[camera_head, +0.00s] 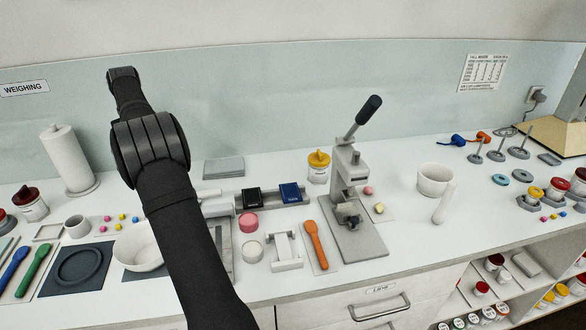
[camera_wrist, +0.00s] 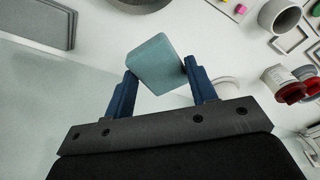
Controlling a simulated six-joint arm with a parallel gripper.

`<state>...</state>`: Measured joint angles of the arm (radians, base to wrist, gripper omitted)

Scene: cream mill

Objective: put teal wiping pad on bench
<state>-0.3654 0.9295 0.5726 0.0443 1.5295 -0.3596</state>
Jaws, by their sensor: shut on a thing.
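In the wrist view the teal wiping pad (camera_wrist: 153,64) is a pale teal block, held tilted between the two blue fingers of my gripper (camera_wrist: 159,68). The gripper is shut on it, with a finger on each side. The pad is held up above the white bench, which shows blurred behind it. In the head view my dark arm rises over the left part of the bench (camera_head: 405,245); the gripper and the pad are hidden there.
A grey stack (camera_head: 224,168), a white bowl (camera_head: 133,252), a paper roll (camera_head: 67,160) and red-lidded jars (camera_head: 32,205) stand around the arm. A lever press (camera_head: 350,200) stands mid-bench. Bare bench shows right of the press and along the back.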

